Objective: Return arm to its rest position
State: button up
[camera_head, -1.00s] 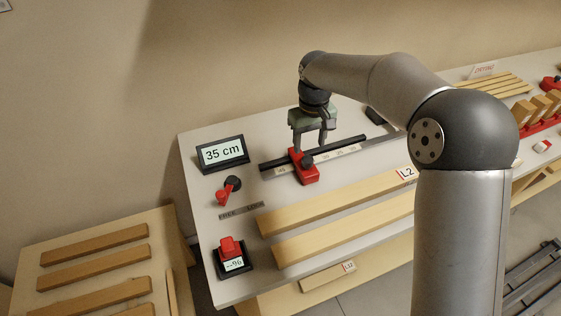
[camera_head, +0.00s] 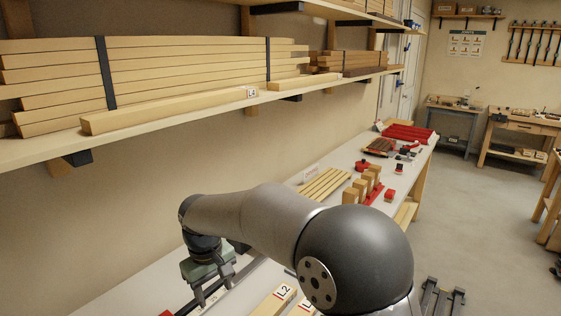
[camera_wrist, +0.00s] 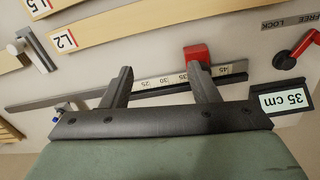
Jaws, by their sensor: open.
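My gripper (camera_head: 212,290) hangs over the bench with its fingers pointing down, at the lower left of the head view. In the wrist view my gripper (camera_wrist: 162,80) has its two fingers spread wide with nothing between them but the ruler behind. The red stop (camera_wrist: 197,54) sits on the ruler rail (camera_wrist: 160,84), just beyond the right finger in the picture. The finger hides part of the stop and rail. I cannot tell the exact height above the rail.
The wrist view shows the "35 cm" display (camera_wrist: 283,100), a red lever (camera_wrist: 298,52) and a board marked L2 (camera_wrist: 120,28). In the head view, a shelf of boards (camera_head: 180,122) overhangs the bench. Upright wooden blocks (camera_head: 362,186) stand further along.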

jog(key=s+d+r+m, duration=0.2)
jog(key=d, duration=0.5)
jog(key=s+d+r+m, duration=0.1)
jog(key=d, duration=0.6)
jog(key=s+d+f+m, duration=0.2)
jog(key=s+d+m, duration=0.4)
jog(key=s+d, duration=1.2)
jog(key=shift+d+f+m+t, duration=0.15)
jog(key=shift+f+m+t, duration=0.15)
jog(key=shift+f, duration=0.1)
